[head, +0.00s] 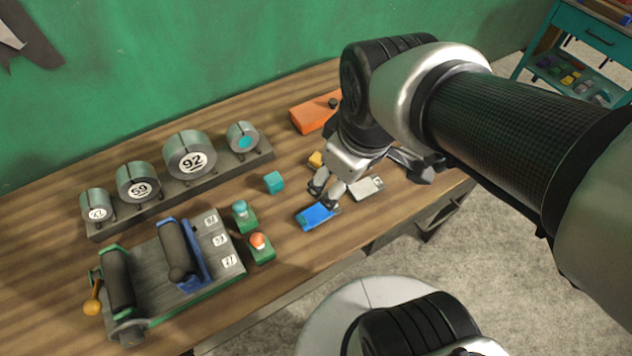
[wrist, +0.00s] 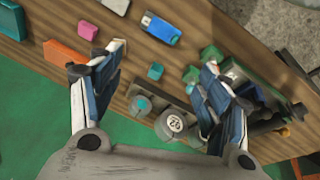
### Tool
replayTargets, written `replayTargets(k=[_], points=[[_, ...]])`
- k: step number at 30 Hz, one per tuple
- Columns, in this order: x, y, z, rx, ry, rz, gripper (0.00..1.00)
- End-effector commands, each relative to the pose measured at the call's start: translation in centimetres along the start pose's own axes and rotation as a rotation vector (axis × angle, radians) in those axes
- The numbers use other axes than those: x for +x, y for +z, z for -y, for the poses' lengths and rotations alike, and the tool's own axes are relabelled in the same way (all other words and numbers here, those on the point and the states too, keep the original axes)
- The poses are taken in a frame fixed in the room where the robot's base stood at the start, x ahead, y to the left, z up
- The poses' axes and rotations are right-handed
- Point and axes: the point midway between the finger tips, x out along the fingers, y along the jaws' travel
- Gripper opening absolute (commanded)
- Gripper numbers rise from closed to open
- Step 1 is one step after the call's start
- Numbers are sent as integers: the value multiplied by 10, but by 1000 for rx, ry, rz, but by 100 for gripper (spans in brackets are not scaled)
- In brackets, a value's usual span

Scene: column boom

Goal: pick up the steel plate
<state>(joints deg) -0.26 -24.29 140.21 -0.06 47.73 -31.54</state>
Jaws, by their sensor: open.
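A small pale grey plate, which looks like the steel plate (head: 368,187), lies flat on the wooden bench near its front edge, right of a blue piece (head: 316,216). In the wrist view, a pale grey piece at the top edge (wrist: 117,5), partly cut off, seems to be the same plate. In the wrist view my gripper's fingers (wrist: 162,58) are spread wide, with the plate beyond the left finger. The gap to the bench is hard to judge.
A teal cube (head: 274,182) and green-based knobs (head: 260,247) stand left of my gripper. Grey numbered rollers (head: 190,156) sit on a rack behind. An orange block (head: 313,113) is at the back. A roller fixture (head: 172,262) fills the bench's left front.

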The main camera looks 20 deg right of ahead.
Motion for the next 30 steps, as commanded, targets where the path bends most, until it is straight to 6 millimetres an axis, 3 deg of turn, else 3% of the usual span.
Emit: replayTargets(k=[7,15,23,30], points=[[59,-40,-21,-639,-120,99,70],[128,-52,-26,-1169,-254,116,70],[159,-49,-23,-1306,-291,109,70],[209,-36,-15,-1304,-292,110,70]])
